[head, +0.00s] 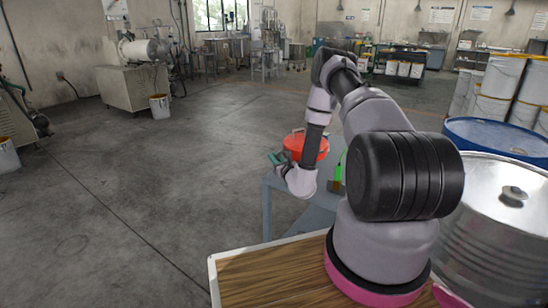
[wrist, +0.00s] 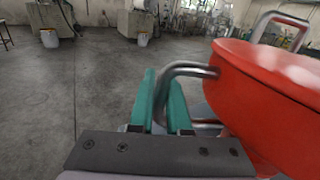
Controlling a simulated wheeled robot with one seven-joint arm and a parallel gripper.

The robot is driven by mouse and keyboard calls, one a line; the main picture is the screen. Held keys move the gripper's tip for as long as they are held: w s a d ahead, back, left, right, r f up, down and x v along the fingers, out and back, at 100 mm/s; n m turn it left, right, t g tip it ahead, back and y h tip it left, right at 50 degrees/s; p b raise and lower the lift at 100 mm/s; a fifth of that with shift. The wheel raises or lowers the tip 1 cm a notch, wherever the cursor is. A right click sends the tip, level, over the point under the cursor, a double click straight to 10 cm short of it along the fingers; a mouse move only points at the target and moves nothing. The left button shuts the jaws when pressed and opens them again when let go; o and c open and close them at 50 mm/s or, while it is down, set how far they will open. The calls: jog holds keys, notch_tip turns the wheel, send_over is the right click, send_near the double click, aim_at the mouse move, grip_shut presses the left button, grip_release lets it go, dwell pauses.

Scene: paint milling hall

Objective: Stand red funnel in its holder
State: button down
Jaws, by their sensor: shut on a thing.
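The red funnel (head: 306,148) is a round, bright red body with metal loop handles, above the grey-blue table (head: 318,216) in the head view. In the wrist view the red funnel (wrist: 265,85) fills the right side, and its body narrows downward. My gripper (head: 276,158) is at its left side. In the wrist view my gripper's teal fingers (wrist: 163,100) are shut on the near metal handle (wrist: 188,70). Whether the funnel's lower end touches anything is hidden. I cannot make out the holder; my arm covers part of the table.
A green item (head: 338,172) stands on the table, partly behind my arm. A steel drum (head: 495,225) and a blue drum (head: 490,138) stand at right. White buckets (head: 500,78) are stacked behind them. The floor (head: 150,190) at left is open.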

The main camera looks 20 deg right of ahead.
jog(key=shift+f, duration=0.5)
jog(key=c, duration=0.8)
grip_release()
jog(key=shift+s, duration=0.1)
jog(key=s, duration=0.3)
jog(key=s+d, duration=0.1)
jog(key=s, duration=0.6)
jog(key=shift+s+d, duration=0.3)
jog(key=shift+s, duration=0.1)
jog(key=shift+s+d, duration=0.2)
jog(key=shift+s, duration=1)
jog(key=shift+s+d, duration=0.2)
jog(key=shift+s, duration=0.95)
jog(key=shift+s+d, duration=0.2)
jog(key=shift+s, duration=1.05)
jog(key=shift+s+d, duration=0.15)
jog(key=shift+s, duration=1.1)
